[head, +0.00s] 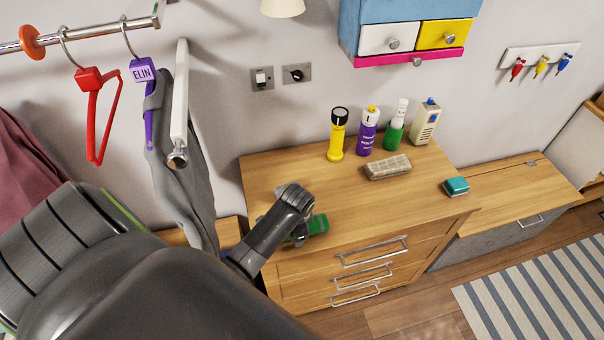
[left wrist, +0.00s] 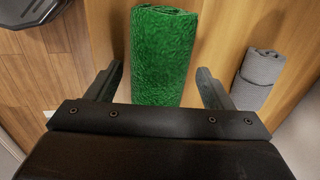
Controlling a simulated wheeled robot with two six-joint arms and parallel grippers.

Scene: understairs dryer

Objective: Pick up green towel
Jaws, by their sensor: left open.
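A folded or rolled green towel (left wrist: 160,58) lies on the wooden surface in the left wrist view. In the head view its visible part (head: 318,224) shows near the front left of the wooden dresser top (head: 350,205), the rest hidden by my arm. My left gripper (left wrist: 159,80) is open. One finger is on each side of the towel's near end in the wrist view, with bare wood visible between towel and fingers. The fingers are mostly hidden in the head view. My right gripper is in neither view.
A grey rolled towel (left wrist: 258,72) lies right of the green one in the wrist view. Grey cloth (head: 190,165) hangs at left.

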